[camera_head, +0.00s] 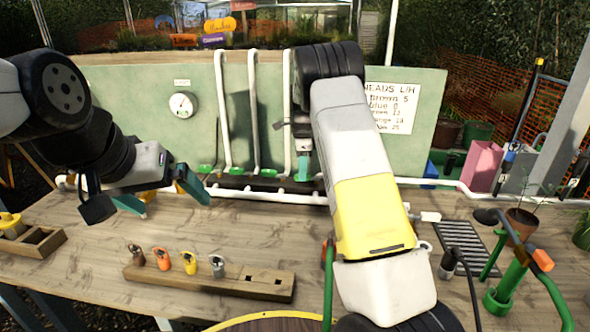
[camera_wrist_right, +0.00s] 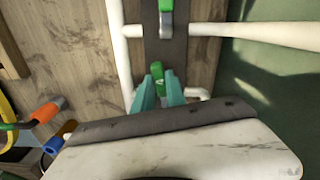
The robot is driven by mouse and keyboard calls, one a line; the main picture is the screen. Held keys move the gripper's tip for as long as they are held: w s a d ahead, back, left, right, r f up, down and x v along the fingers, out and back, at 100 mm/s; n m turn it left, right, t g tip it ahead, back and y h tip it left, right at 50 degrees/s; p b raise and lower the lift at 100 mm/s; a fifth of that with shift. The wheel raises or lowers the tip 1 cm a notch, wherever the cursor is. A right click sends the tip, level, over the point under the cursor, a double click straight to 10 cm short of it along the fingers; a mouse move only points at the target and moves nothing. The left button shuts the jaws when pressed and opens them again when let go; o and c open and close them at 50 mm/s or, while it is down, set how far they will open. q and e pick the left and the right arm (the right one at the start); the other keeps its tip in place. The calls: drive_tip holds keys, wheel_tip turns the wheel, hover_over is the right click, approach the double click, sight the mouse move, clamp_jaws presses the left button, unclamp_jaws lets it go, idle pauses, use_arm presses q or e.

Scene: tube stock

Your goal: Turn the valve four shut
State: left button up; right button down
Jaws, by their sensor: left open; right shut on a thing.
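A row of green valve handles sits on the white pipework along the back of the bench, with the left one (camera_head: 205,168), the middle one (camera_head: 236,171) and another (camera_head: 268,173) showing. My right gripper (camera_head: 302,168) is at the right end of this row. In the right wrist view its teal fingers are shut on a green valve handle (camera_wrist_right: 164,79), and the neighbouring green valve (camera_wrist_right: 166,18) is clear of them. In the head view this gripped handle is hidden. My left gripper (camera_head: 163,196) is open and empty above the bench, left of the valves.
A wooden block (camera_head: 222,281) with several coloured tags stands at the front. A green board (camera_head: 210,100) carries a gauge (camera_head: 183,105) and a white sign (camera_head: 392,106). A drain grate (camera_head: 462,243) and a green stand (camera_head: 508,285) are at the right. Bare bench lies centre left.

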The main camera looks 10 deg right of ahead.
drive_tip(key=shift+w+m, duration=0.55)
drive_tip(key=shift+m, duration=0.65)
drive_tip(key=shift+d+r, duration=0.1)
drive_tip(key=c, duration=1.4)
unclamp_jaws()
drive_tip(key=shift+o, duration=0.2)
wheel_tip(320, 180, up, 8)
drive_tip(key=shift+f, duration=0.2)
